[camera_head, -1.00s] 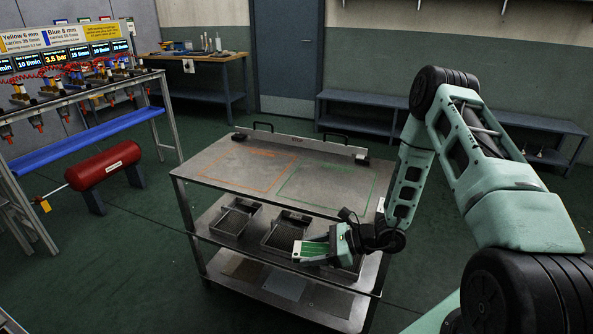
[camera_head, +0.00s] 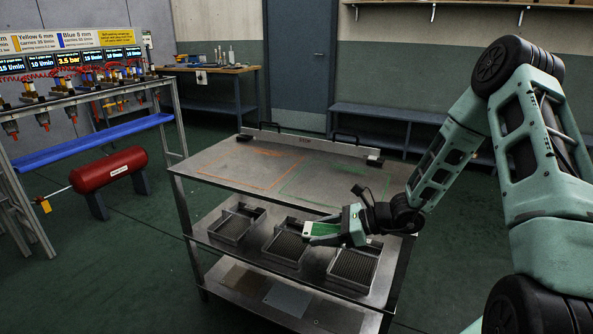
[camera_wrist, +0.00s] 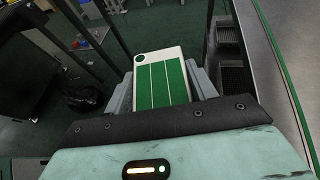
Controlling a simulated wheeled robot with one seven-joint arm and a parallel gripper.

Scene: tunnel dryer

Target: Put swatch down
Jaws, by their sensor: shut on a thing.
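The swatch (camera_wrist: 161,80) is a flat white-edged piece with green panels and a round mark at one corner, seen in the wrist view. My gripper (camera_wrist: 162,88) is shut on it, one finger on each side. In the head view my gripper (camera_head: 330,228) holds the swatch (camera_head: 322,229) in front of the cart's near edge, around the height between its top and middle shelves. The cart's steel top (camera_head: 235,166) carries an orange outlined area (camera_head: 262,153) and a green outlined area (camera_head: 330,185). My arm and gripper cover part of the green outline.
Three ridged metal trays stand on the middle shelf: left (camera_head: 236,226), middle (camera_head: 287,247) and right (camera_head: 353,268). Flat sheets (camera_head: 288,298) lie on the bottom shelf. A bar with handles (camera_head: 308,145) runs along the top's back edge. The outlined areas look empty.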

